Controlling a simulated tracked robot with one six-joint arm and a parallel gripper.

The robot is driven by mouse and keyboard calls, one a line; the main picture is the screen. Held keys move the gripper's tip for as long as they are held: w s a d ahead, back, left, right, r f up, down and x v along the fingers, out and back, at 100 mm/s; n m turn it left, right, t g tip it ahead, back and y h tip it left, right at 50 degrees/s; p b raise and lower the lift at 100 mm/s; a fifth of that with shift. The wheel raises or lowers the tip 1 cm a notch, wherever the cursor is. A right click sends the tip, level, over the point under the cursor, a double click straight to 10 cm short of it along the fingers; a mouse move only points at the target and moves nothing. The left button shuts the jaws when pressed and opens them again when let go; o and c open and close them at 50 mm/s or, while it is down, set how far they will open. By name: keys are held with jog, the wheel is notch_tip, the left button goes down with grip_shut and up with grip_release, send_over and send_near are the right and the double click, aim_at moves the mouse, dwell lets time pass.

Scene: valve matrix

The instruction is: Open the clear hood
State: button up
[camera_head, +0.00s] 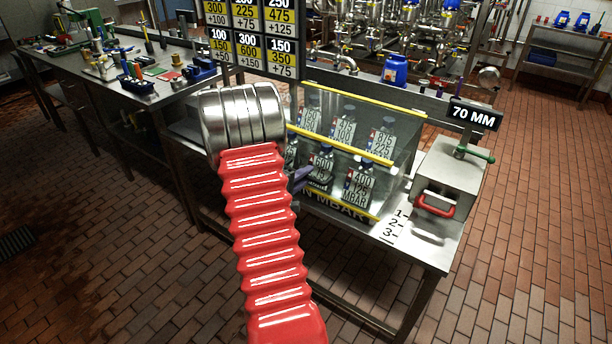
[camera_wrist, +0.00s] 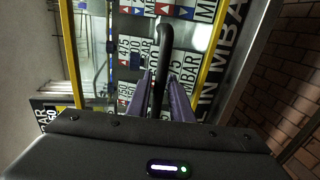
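The clear hood (camera_head: 392,125) is a transparent box with yellow edge strips, standing down over several labelled bottles on the metal table. In the head view my gripper (camera_head: 300,178) is at the hood's front left, largely hidden behind my red arm. In the wrist view a dark bent handle (camera_wrist: 165,40) stands out from the hood, between its yellow strips (camera_wrist: 212,60). The purple fingers of my gripper (camera_wrist: 161,90) lie one on each side of this handle, with hardly any gap, and appear shut on it.
A metal box with a red handle (camera_head: 437,204) and a "70 MM" sign (camera_head: 473,115) stand right of the hood. A number board (camera_head: 250,35) rises behind my arm. A cluttered bench (camera_head: 150,90) is at left. Open brick floor lies at right.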

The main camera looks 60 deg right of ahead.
jog(key=shift+c, duration=0.6)
grip_shut()
jog(key=shift+f, duration=0.1)
